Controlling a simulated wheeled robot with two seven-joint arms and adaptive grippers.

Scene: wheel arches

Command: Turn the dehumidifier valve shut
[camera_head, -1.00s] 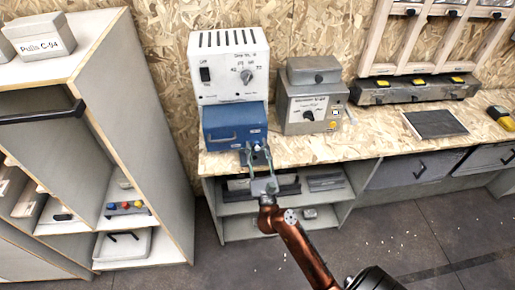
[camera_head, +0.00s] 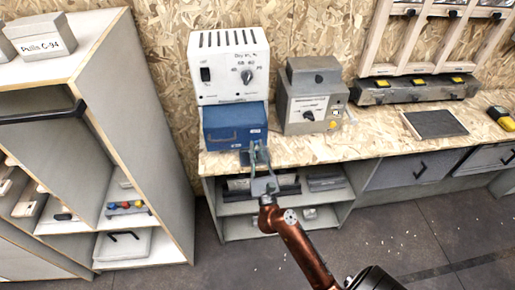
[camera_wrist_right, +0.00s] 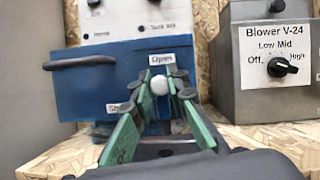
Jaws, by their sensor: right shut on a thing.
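The dehumidifier (camera_head: 229,67) is a white unit with a switch and a dial above a blue box (camera_head: 222,117) at the bench's front left. The valve (camera_wrist_right: 159,85) shows in the right wrist view as a small pale round knob on the blue front. An "Open" label (camera_wrist_right: 162,59) is just above it; another label lower left is mostly hidden by a finger. My right gripper (camera_head: 257,148) has its green fingers shut on the valve, one each side; it also shows in the right wrist view (camera_wrist_right: 160,80). My left gripper is out of view.
A grey blower box (camera_head: 312,98) with a knob stands right of the dehumidifier. A long grey unit with yellow switches (camera_head: 416,88) and a dark mat (camera_head: 435,123) are farther right. A grey shelf unit (camera_head: 150,140) stands at the left, across a gap.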

